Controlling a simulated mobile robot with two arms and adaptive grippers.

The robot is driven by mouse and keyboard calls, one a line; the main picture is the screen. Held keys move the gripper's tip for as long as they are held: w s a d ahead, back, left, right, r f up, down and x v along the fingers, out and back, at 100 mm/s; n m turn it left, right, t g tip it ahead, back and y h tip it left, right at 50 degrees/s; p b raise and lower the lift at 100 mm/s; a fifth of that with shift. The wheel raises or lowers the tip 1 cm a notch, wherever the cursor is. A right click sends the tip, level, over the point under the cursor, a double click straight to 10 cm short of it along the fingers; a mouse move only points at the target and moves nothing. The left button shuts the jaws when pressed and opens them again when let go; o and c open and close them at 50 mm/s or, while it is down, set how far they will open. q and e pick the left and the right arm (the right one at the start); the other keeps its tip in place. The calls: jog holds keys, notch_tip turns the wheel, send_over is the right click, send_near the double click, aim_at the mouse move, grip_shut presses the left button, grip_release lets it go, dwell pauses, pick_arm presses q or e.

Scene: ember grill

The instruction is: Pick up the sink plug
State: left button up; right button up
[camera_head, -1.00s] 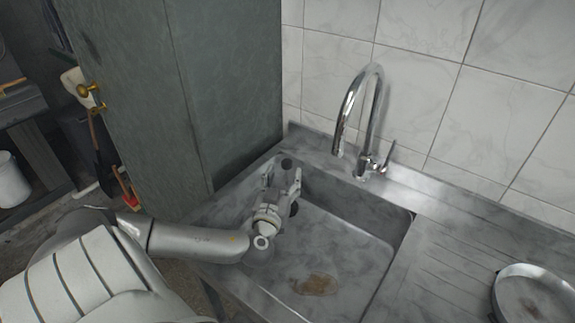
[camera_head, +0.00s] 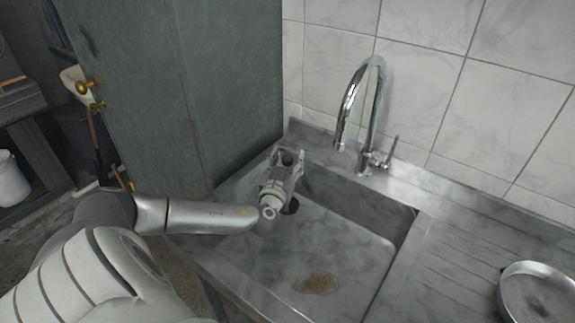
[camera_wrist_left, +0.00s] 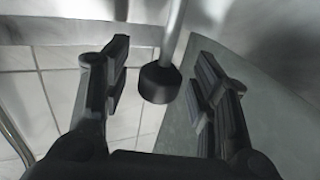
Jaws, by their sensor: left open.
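The sink plug is a black, round piece at the end of a grey rod. In the left wrist view the plug (camera_wrist_left: 159,84) shows between my two fingers, with a gap on each side. My left gripper (camera_wrist_left: 160,92) is open and holds nothing. In the head view the left gripper (camera_head: 288,160) is over the far left corner of the sink. A dark spot between its fingertips there seems to be the plug (camera_head: 287,156), partly hidden by the fingers. My right gripper is in neither view.
The metal sink (camera_head: 345,235) has a brown stain (camera_head: 316,283) on its floor and a dark drain hole (camera_head: 291,206) below my gripper. A chrome tap (camera_head: 372,115) stands behind it. A tall green-grey cabinet (camera_head: 225,90) is close on the left. A pan (camera_head: 535,292) lies on the right.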

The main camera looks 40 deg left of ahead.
pick_arm(q)
jog(key=shift+c, duration=0.3)
grip_shut()
jog(key=shift+r, duration=0.15)
